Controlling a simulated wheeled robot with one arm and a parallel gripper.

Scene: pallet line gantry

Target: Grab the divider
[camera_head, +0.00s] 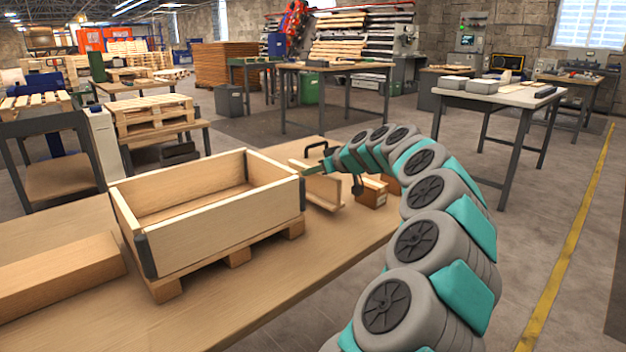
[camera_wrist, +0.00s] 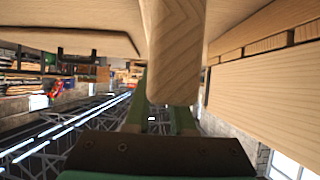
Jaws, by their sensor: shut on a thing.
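The divider (camera_head: 324,190) is a pale wooden piece beside the right side of the open wooden crate (camera_head: 215,228), outside it. It looks upright, at or very near the tabletop; I cannot tell whether it touches. My gripper (camera_head: 312,169) is shut on its upper part. In the wrist view the divider (camera_wrist: 174,50) fills the upper middle, with the green fingers of my gripper (camera_wrist: 163,118) at its end. The fingers partly hide behind the wood there. The crate's side (camera_wrist: 265,85) shows at the right of that view.
A small brown box (camera_head: 373,191) stands just right of the divider. The crate sits on a small pallet (camera_head: 237,258) on the wooden table (camera_head: 290,265). A thick wooden beam (camera_head: 60,275) lies at left. The crate's inside is empty. The table's front right is clear.

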